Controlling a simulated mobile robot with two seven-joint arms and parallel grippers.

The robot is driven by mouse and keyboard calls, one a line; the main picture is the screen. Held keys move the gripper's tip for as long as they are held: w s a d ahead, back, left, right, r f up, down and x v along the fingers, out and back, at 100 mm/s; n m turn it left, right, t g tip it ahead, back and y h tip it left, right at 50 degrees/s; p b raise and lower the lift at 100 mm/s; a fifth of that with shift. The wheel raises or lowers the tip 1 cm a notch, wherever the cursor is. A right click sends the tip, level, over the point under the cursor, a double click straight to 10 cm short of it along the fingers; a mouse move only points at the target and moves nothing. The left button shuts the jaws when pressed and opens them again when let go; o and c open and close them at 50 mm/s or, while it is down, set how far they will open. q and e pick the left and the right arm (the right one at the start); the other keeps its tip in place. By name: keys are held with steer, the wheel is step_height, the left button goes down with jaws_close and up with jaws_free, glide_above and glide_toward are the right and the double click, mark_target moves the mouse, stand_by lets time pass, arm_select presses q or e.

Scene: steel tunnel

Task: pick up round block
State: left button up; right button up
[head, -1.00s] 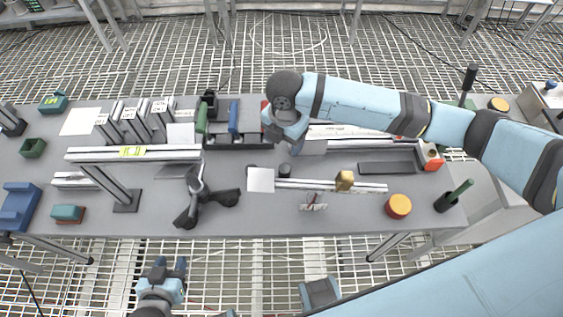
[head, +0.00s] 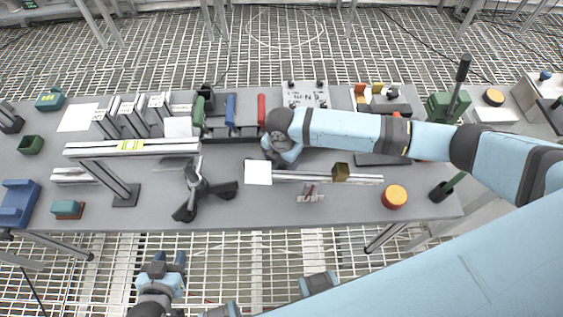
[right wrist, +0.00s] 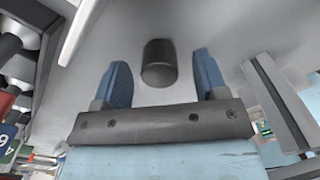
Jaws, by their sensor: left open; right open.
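The round block, a dark grey cylinder (right wrist: 158,62), stands on the grey table in the right wrist view. It lies between and just ahead of the two blue fingers of my right gripper (right wrist: 159,75), which is open, with space on both sides of the block. In the head view my right gripper (head: 281,158) is low over the middle of the table and hides the block. My left gripper (head: 168,262) is open and empty in front of the table's near edge, away from the block.
A rail with a brass block (head: 341,172) and a white square plate (head: 258,172) lie close to my right gripper. A black tripod-like stand (head: 197,190) is to the left. A yellow-topped orange cylinder (head: 395,196) stands right. Coloured blocks in a rack (head: 232,138) sit behind.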

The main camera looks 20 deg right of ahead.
steer(key=c, duration=1)
steer(key=shift+c, duration=0.2)
steer(key=shift+r, duration=0.1)
